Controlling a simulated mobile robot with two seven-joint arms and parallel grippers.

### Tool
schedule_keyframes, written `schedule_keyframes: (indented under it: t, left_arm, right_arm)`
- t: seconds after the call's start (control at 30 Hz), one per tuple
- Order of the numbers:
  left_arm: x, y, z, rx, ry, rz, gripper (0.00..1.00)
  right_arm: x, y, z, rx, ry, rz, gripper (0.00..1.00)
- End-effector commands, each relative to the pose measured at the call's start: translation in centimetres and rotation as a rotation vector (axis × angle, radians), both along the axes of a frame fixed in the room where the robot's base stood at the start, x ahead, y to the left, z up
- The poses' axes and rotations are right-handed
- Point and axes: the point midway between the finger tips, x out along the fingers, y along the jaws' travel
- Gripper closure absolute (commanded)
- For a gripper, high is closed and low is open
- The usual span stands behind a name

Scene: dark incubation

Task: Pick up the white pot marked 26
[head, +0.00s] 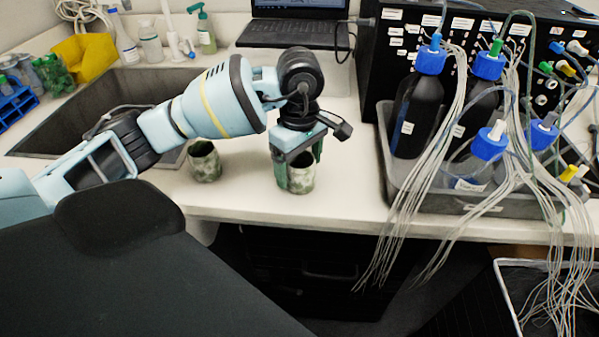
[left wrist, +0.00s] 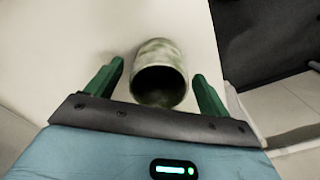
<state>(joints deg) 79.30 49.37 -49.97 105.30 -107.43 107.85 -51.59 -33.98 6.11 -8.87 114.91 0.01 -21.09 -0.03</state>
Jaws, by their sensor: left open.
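Two white pots with green mottling stand on the white counter; I can read no number on either. One pot (head: 301,184) is at my left gripper (head: 298,164), which comes down over it from above. In the left wrist view the same pot (left wrist: 160,52) lies between the two green fingers, its dark open mouth facing the camera. The fingers are open, with a gap on each side of the pot. The other pot (head: 204,163) stands to the left, apart from the gripper, below my forearm. My right gripper is not in view.
A grey tray (head: 398,188) with blue-capped bottles and hanging tubes stands on the right. A sink (head: 50,130) lies at the left, with bottles behind it. A laptop (head: 290,33) is at the back. The counter's front edge is close below the pots.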

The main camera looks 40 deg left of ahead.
Motion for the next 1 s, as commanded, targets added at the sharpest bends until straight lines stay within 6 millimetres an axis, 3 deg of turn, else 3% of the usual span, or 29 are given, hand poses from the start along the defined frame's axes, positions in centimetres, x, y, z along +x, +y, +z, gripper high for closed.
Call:
schedule_keyframes:
  t: [0.2,0.47,0.87,1.0]
  left_arm:
    - [0.0,-0.1,-2.3,0.001,0.0,0.0,0.19]
    - [0.0,-0.1,-2.6,0.001,-0.002,0.0,0.19]
    - [0.0,-0.1,-2.6,0.001,-0.002,0.0,0.7]
    - [0.0,-0.1,-2.5,0.001,-0.002,0.0,0.69]
  right_arm:
    - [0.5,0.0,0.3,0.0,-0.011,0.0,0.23]
    - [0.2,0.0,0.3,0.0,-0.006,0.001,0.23]
    - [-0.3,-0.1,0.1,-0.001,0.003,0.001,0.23]
    - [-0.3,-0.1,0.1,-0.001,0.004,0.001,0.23]
